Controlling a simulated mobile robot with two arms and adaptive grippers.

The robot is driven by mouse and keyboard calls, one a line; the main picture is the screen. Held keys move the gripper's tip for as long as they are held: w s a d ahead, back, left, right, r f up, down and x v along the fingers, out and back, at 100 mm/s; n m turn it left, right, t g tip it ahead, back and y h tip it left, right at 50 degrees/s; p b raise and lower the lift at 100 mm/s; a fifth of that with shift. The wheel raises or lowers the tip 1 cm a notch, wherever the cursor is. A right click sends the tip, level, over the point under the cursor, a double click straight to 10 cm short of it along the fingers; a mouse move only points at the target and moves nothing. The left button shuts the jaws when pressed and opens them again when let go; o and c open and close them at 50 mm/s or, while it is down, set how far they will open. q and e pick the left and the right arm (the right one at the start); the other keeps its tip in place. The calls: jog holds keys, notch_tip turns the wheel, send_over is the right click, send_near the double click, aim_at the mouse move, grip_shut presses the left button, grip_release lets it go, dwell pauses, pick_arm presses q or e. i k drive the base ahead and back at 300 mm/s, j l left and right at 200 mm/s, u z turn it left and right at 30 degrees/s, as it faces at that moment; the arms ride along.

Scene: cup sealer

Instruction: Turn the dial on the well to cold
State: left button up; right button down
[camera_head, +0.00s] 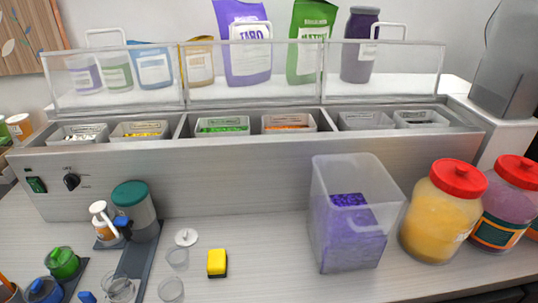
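The well (250,160) is a long steel unit with a row of topping bins, running across the back of the counter. Its black round dial (72,181) is on the front panel at the far left, with small printed marks around it that are too small to read. I cannot tell which setting the dial points to. A green rocker switch (36,185) is just left of the dial. Nothing touches the dial. Neither of my grippers shows in the head view.
A teal-lidded container (134,205) and a white pump bottle (102,222) stand right of and below the dial. Small clear cups (171,289), a yellow sponge (217,263) and a purple-filled bin (347,230) are on the counter. Red-lidded jars (440,220) stand at right.

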aim_at(72, 180)
jog(key=u, duration=1.3)
jog(key=k+l+z, duration=0.2)
jog(key=z, duration=0.15)
jog(key=k+l, duration=0.05)
